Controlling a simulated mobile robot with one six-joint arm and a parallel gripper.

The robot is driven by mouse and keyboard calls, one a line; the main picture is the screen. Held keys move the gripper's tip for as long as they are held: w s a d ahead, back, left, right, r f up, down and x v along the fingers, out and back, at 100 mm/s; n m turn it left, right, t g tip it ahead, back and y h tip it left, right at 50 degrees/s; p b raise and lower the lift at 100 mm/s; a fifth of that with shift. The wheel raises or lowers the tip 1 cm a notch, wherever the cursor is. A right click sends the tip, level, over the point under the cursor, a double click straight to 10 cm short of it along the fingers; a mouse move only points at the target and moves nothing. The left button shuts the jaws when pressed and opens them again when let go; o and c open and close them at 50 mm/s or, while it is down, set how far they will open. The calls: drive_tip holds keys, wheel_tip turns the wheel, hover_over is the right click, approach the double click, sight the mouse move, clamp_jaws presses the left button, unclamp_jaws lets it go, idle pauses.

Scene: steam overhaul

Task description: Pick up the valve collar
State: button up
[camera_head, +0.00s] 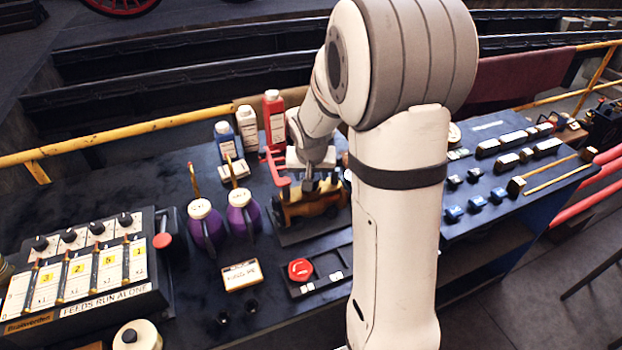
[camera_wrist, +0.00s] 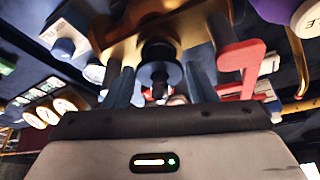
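A dark round stepped piece with a bright centre, which looks like the valve collar (camera_wrist: 158,68), shows in the wrist view between my fingertips, in front of a brass body. My gripper (camera_wrist: 160,84) has one finger on each side of it, with the fingers apart; I see no clear contact. In the head view my gripper (camera_head: 311,184) points down at the brass valve body (camera_head: 312,208) on a dark plate. The collar is hidden there by the gripper and arm.
A red bracket (camera_wrist: 240,68) stands close beside my right finger in the wrist view. Purple jugs (camera_head: 243,212) and red bottle (camera_head: 274,120) stand left of the gripper in the head view. A red knob (camera_head: 300,269) sits on a tray in front.

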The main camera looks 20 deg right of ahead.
drive_tip(key=c, duration=0.8)
